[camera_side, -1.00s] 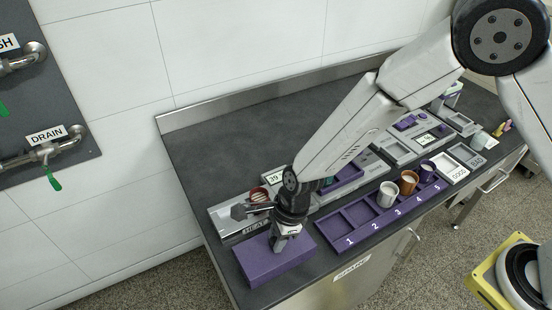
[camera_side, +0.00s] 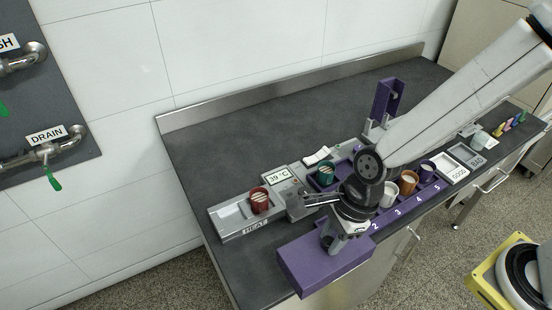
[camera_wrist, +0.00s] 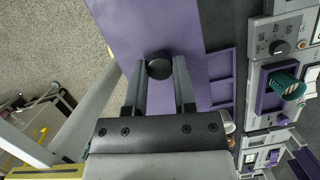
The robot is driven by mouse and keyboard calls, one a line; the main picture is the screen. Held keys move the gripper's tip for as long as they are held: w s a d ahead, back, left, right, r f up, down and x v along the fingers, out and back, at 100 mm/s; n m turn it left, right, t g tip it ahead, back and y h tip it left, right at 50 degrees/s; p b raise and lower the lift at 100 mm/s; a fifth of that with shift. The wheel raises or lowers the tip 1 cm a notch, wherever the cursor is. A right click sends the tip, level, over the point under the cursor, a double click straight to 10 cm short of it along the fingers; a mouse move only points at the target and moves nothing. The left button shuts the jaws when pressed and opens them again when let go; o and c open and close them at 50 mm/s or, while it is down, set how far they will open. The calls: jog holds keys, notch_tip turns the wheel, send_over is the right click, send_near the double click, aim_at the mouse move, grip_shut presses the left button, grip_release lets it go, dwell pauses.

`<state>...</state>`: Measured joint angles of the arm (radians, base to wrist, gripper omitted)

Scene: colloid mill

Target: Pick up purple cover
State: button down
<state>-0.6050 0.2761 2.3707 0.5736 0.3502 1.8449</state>
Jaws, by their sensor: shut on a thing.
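The purple cover (camera_side: 318,266) is a box-shaped piece at the front edge of the bench in the side view. My gripper (camera_side: 338,240) is over its top, near its right end. In the wrist view the cover (camera_wrist: 190,30) fills the upper middle and has a dark round knob (camera_wrist: 159,66). My gripper (camera_wrist: 159,75) has its two fingers on either side of this knob and is shut on it. The cover appears held above the bench and reaches past the front edge over the floor. Its underside is hidden.
A purple numbered tray (camera_side: 402,214) holds several cups, partly behind my arm. A heater (camera_side: 232,214) with a red cup (camera_side: 260,200) stands at left, and a green cup (camera_side: 326,173) stands near the middle. A purple upright stand (camera_side: 386,98) is at the back. The bench's back left is clear.

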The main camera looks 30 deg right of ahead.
aim_at(338, 256)
jog(key=shift+s+d+r, duration=0.3)
jog(key=shift+s+d, duration=0.05)
jog(key=shift+s, duration=0.25)
jog(key=shift+s+d+r, duration=0.3)
jog(key=shift+s+d, duration=0.05)
jog(key=shift+s, duration=0.25)
jog(key=shift+w, duration=0.1)
jog(key=w+a, duration=0.3)
jog(key=w, duration=1)
jog(key=w+a, duration=0.4)
jog(key=w, duration=1)
jog(key=shift+f, duration=0.2)
jog(key=shift+s+f, duration=0.1)
jog(key=shift+f, duration=0.15)
jog(key=shift+f, duration=4)
jog(key=shift+f, duration=0.25)
